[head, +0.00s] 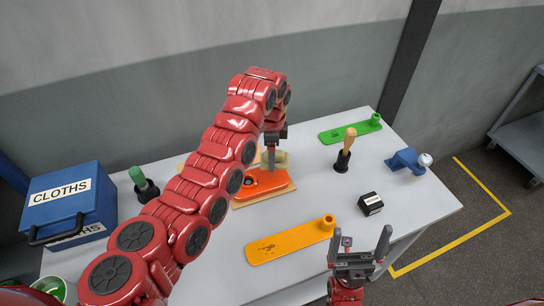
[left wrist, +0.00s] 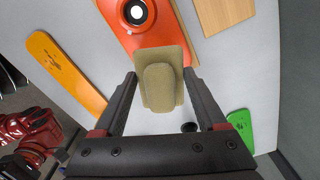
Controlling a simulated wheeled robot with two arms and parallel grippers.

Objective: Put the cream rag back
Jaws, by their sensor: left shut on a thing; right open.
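The cream rag (left wrist: 160,88) is a small folded beige-khaki pad between the fingers of my left gripper in the left wrist view. In the head view it shows as a pale patch (head: 281,157) partly hidden behind my left gripper (head: 271,167). The gripper is shut on it, at the far end of the red-orange plate (head: 265,181). I cannot tell whether the rag touches the plate. The blue box labelled CLOTHS (head: 68,197) stands at the table's left; its inside does not show. My right gripper (head: 361,241) is open and empty at the table's front edge.
A wooden board (head: 242,204) lies under the red-orange plate. An orange plate (head: 285,243), a black block (head: 370,203), a wooden-handled tool (head: 345,150), a green plate (head: 345,131) and a blue part (head: 405,161) are to the right. A green-handled tool (head: 139,178) stands near the box.

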